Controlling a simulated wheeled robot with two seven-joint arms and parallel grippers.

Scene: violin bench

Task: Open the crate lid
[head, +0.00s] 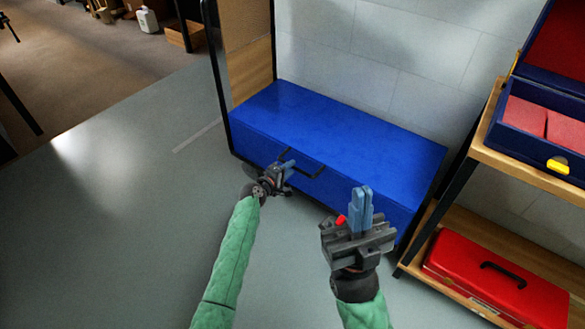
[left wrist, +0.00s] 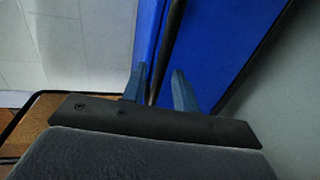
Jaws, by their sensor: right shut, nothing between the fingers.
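A blue crate (head: 335,135) stands on the floor against the wall, its flat lid down. A black bar handle (head: 316,172) sticks out from its front. My left gripper (head: 286,164) is at the left part of this handle. In the left wrist view its two blue fingers (left wrist: 160,88) stand apart with the dark handle bar (left wrist: 172,40) running between them, nearer the left finger; whether they touch it I cannot tell. The gripper hides part of the handle in the head view. My right gripper (head: 361,192) is shut and empty, in front of the crate's right part.
A wooden shelf (head: 508,160) with black legs stands close to the crate's right end. It holds an open blue case (head: 530,110) above and a red toolbox (head: 495,275) below. A dark-framed panel (head: 240,45) stands at the crate's left end.

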